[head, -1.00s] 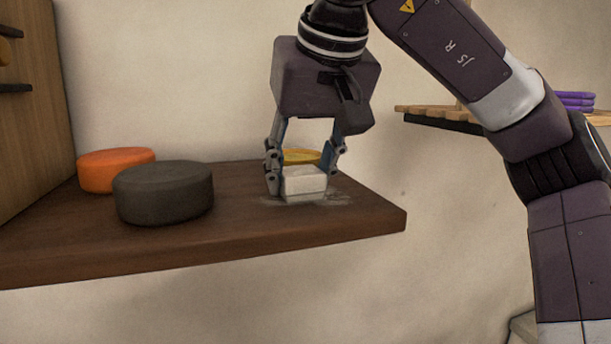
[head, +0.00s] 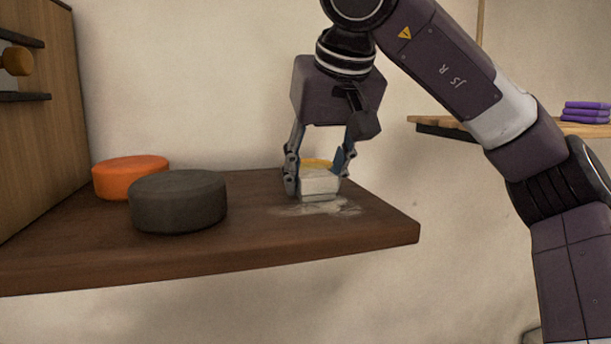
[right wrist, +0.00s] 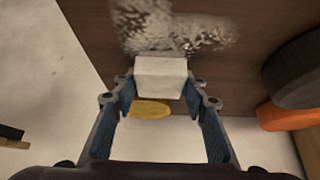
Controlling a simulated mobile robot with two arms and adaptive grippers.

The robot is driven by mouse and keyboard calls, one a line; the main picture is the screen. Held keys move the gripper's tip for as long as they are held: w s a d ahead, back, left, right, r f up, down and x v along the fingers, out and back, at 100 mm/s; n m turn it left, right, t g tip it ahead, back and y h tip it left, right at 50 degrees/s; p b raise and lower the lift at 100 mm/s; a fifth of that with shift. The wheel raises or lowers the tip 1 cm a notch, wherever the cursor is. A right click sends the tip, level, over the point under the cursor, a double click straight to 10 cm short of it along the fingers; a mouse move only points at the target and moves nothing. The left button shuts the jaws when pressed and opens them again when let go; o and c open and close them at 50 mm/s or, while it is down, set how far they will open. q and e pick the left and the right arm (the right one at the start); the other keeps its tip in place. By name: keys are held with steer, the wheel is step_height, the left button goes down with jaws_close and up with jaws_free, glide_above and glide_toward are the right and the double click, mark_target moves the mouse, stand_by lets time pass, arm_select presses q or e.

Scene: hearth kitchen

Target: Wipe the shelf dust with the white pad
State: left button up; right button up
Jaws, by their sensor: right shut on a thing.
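The white pad (head: 319,187) is a small pale block between the fingers of my right gripper (head: 318,177), which is shut on it. The pad is low over the brown shelf (head: 250,232), at the back edge of a pale grey smear of dust (head: 325,209). I cannot tell whether its underside touches the wood. In the right wrist view the pad (right wrist: 161,78) sits between the fingertips, and the streaky dust (right wrist: 175,30) spreads beyond it. My left gripper is not in view.
A yellow round thing (head: 317,163) is just behind the pad, partly hidden. A dark grey round block (head: 178,203) and an orange one (head: 130,178) stand on the shelf's left part. A wooden cabinet (head: 35,130) is at the left. Purple items (head: 586,112) lie on another shelf at right.

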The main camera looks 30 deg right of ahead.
mark_target(324, 203)
steer(key=shift+s+d, duration=0.2)
steer(key=shift+d, duration=0.1)
steer(key=shift+s+a+f, duration=0.1)
steer(key=shift+s+a, duration=0.15)
steer(key=shift+s, duration=0.5)
steer(key=shift+s+a+f, duration=0.1)
steer(key=shift+s+a, duration=0.1)
steer(key=shift+s, duration=0.5)
steer(key=shift+s+a, duration=0.25)
steer(key=shift+s, duration=0.5)
steer(key=shift+c, duration=0.4)
steer(key=shift+s+a+r, duration=0.1)
steer(key=shift+s+a, duration=0.1)
steer(key=shift+s, duration=0.65)
steer(key=shift+s+a+r, duration=0.1)
steer(key=shift+s+a, duration=0.15)
steer(key=shift+s, duration=0.65)
steer(key=shift+s+a+r, duration=0.1)
steer(key=shift+s+a, duration=0.1)
steer(key=shift+s, duration=0.65)
steer(key=shift+c, duration=0.2)
steer(key=shift+w+r, duration=0.2)
steer(key=shift+r, duration=0.2)
step_height(324, 203, up, 4)
steer(key=shift+s+r, duration=0.15)
steer(key=shift+r, duration=0.45)
steer(key=shift+r, duration=0.1)
step_height(324, 203, up, 3)
steer(key=shift+f, duration=0.1)
